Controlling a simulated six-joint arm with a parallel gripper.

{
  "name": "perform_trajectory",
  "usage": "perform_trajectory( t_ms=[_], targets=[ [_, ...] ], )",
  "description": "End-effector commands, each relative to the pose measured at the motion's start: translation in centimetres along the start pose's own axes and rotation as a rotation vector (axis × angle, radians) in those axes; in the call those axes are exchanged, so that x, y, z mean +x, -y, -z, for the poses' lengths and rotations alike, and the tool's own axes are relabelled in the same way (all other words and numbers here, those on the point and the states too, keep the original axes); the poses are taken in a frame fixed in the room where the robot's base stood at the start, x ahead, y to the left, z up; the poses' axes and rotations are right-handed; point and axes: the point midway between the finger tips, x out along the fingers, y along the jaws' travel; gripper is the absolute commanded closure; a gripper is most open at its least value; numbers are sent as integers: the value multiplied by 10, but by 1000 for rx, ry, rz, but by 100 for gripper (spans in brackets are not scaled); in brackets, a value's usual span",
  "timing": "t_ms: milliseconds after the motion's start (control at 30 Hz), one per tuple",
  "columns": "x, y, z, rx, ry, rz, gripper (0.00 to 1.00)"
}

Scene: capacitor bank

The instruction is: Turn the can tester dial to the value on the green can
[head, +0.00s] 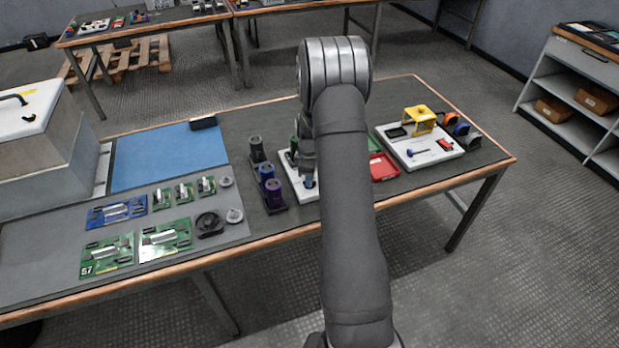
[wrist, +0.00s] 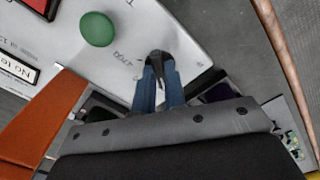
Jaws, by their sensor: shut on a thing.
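The can tester is a white panel (head: 309,195) mostly hidden behind my arm. In the wrist view its white face (wrist: 200,30) carries a green round button (wrist: 97,29), a red patch and a partly seen label reading "No te". My gripper (wrist: 158,75) has its two blue fingers pointing down, shut on the small black dial (wrist: 158,58) of the tester. The fingers cover part of the dial, and its scale is not readable. In the head view my gripper (head: 309,181) is over the panel. A bit of green (head: 294,144) shows beside my arm; I cannot tell whether it is the green can.
Black, blue and purple cans stand in a dark rack left of the tester, with the blue can (head: 266,172) in the middle. Circuit boards (head: 165,240) lie further left. A red tray (head: 382,168) and a white board (head: 440,155) are right of my arm.

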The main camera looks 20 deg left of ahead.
Motion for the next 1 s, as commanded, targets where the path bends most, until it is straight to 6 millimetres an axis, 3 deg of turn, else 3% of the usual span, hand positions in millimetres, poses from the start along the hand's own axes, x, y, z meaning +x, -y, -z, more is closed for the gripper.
perform_trajectory(
  t_ms=[267, 1000],
  targets=[
    [0, 0, 0, 163, -1, 2, 100],
    [0, 0, 0, 817, -1, 2, 100]
  ],
)
